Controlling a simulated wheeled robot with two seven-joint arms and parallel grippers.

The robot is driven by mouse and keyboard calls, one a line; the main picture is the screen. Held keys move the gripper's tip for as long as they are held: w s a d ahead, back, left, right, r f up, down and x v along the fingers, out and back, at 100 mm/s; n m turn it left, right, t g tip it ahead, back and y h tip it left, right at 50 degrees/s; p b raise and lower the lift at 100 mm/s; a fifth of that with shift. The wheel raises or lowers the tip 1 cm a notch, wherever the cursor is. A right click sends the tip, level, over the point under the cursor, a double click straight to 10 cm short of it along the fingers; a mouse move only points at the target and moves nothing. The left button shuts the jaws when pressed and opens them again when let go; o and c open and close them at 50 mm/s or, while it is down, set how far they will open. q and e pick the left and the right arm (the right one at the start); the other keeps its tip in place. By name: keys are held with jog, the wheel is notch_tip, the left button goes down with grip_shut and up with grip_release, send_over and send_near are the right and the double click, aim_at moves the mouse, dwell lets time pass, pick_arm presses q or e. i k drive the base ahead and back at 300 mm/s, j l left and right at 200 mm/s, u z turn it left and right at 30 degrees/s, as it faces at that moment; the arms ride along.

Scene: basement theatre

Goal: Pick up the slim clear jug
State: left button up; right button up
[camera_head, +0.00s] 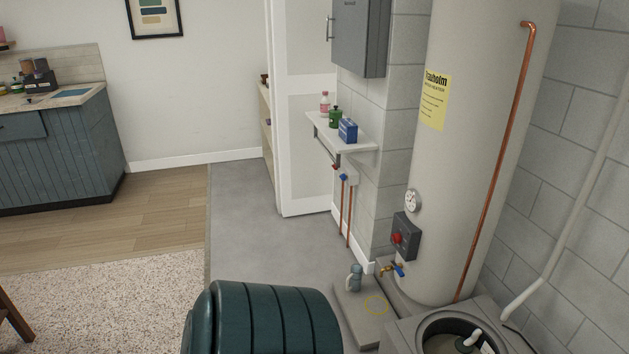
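I see nothing that I can clearly name as the slim clear jug. A small grey-blue vessel with what looks like a handle (355,277) stands on the low grey slab (352,318) near the foot of the tank; it is too small to tell whether it is clear. Neither of my grippers is in view.
A dark green ribbed container (262,318) fills the near centre. The tall tank (455,170), its valve (392,269) and an open round pit (465,330) are on the right. A wall shelf (340,138) holds a pink bottle, green container and blue box. Grey floor (245,225) is clear.

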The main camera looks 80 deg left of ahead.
aim_at(356, 275)
jog(key=u, duration=2.1)
jog(key=i+j+z, duration=0.15)
jog(key=z, duration=0.55)
jog(key=i+j+z, duration=0.2)
jog(key=j, duration=0.15)
jog(key=i+j+z, duration=0.15)
jog(key=j, duration=0.15)
jog(key=i+j+z, duration=0.2)
jog(key=j, duration=0.2)
jog(key=i+j, duration=0.15)
jog(key=j, duration=0.25)
jog(key=i+j, duration=0.15)
jog(key=j, duration=0.3)
jog(key=i+j+z, duration=0.1)
jog(key=j, duration=0.3)
jog(key=i+j, duration=0.15)
jog(key=j, duration=0.25)
jog(key=i+j, duration=0.1)
jog(key=j, duration=0.35)
jog(key=i+j+z, duration=0.1)
jog(key=j, duration=0.35)
jog(key=i, duration=0.3)
